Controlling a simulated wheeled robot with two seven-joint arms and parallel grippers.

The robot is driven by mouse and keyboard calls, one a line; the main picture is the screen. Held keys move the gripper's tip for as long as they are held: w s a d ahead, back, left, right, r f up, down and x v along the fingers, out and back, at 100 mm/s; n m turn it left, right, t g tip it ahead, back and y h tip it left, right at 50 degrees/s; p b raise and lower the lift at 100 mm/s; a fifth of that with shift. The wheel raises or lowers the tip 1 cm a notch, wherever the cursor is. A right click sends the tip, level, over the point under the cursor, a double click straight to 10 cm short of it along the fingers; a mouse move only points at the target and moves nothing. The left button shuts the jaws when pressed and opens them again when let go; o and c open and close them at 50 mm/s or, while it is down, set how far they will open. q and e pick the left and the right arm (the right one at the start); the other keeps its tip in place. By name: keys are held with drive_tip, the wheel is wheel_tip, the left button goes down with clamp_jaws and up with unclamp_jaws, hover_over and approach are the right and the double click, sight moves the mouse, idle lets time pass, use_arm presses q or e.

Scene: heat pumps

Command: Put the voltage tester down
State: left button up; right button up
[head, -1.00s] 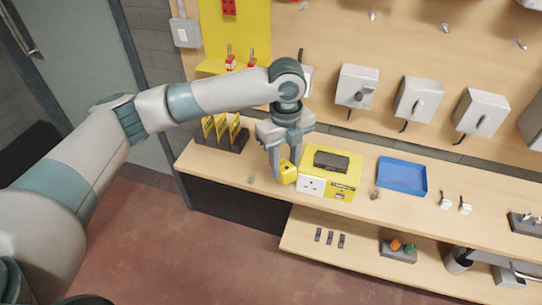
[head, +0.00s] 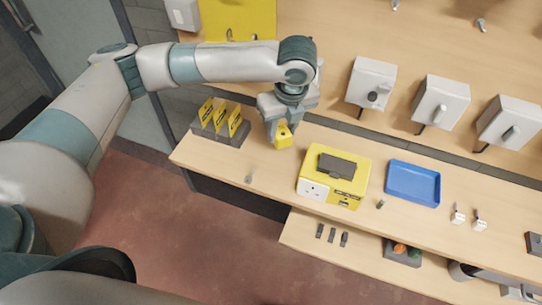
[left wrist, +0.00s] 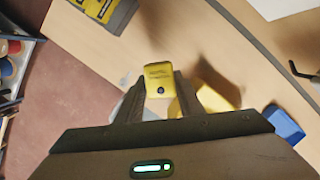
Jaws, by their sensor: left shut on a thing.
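The voltage tester is a small yellow block (head: 283,137) held in my left gripper (head: 279,128) above the back of the wooden bench. It sits left of and behind the yellow socket box (head: 313,190), apart from it. In the left wrist view the tester (left wrist: 159,76) shows its yellow face with a dark round spot, between the two fingers of my left gripper (left wrist: 160,88). I cannot tell whether the tester touches the bench. My right gripper is not in view.
A dark stand with yellow cards (head: 220,125) is left of the gripper. A blue tray (head: 413,184) and small padlocks (head: 479,221) lie to the right. Grey switch boxes (head: 371,82) hang on the wall panel. Bare bench lies left of the socket box.

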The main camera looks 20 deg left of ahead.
sight(281, 144)
use_arm(q)
drive_tip(key=shift+f, duration=0.1)
drive_tip(key=x, duration=0.1)
drive_tip(key=p+x, duration=0.1)
drive_tip(key=x, duration=0.1)
drive_tip(key=p+x, duration=0.1)
drive_tip(key=x, duration=0.1)
drive_tip(key=shift+s+d+f, duration=0.15)
drive_tip(key=shift+s+d, duration=0.2)
drive_tip(key=shift+f, duration=0.45)
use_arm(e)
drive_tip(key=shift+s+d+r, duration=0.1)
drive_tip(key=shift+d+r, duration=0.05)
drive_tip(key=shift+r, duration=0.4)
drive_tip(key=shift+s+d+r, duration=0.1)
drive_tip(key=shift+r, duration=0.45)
